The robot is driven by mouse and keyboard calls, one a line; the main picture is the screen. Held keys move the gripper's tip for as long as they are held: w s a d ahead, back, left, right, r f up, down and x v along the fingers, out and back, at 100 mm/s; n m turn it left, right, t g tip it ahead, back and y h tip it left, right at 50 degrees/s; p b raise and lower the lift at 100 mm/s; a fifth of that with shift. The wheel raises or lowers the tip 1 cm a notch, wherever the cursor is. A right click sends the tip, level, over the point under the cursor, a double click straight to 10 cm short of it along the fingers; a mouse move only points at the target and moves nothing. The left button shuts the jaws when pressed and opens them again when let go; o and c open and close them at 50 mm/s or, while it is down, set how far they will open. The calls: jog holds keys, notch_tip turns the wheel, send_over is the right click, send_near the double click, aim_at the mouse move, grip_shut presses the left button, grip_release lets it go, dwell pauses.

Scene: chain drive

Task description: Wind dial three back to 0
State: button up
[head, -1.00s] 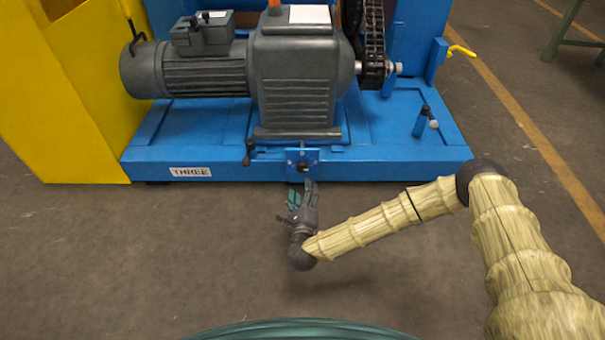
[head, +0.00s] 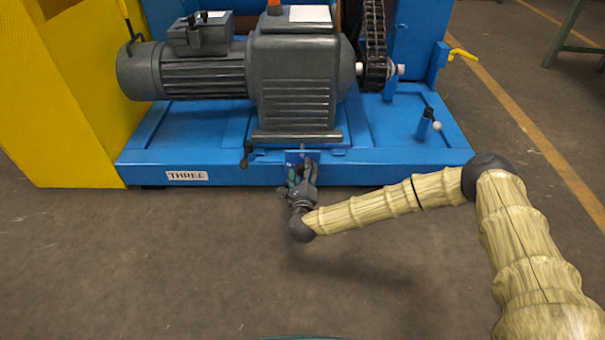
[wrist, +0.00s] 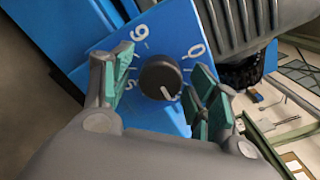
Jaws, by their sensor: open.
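The dial three's black knob (wrist: 161,79) sits on a blue plate (wrist: 172,42) with white numbers, in the wrist view. A 0 shows at upper right and a 6 or 9 at upper left; the knob's white mark points down and right, away from the 0. My gripper (wrist: 160,88) is open, with one green-padded finger on each side of the knob; I cannot tell whether they touch it. In the head view my gripper (head: 301,172) is in front of the blue plate (head: 291,155) and hides the knob. The label THREE (head: 187,176) is on the blue base at left.
A grey motor and gearbox (head: 295,80) stand on the blue base (head: 400,170). A small crank handle (head: 246,153) is just left of the plate. A chain (head: 375,45) runs at the right. The floor in front is clear.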

jog(key=c, duration=1)
jog(key=shift+r+n+p, duration=0.15)
jog(key=shift+n+p, duration=0.15)
jog(key=shift+p, duration=0.2)
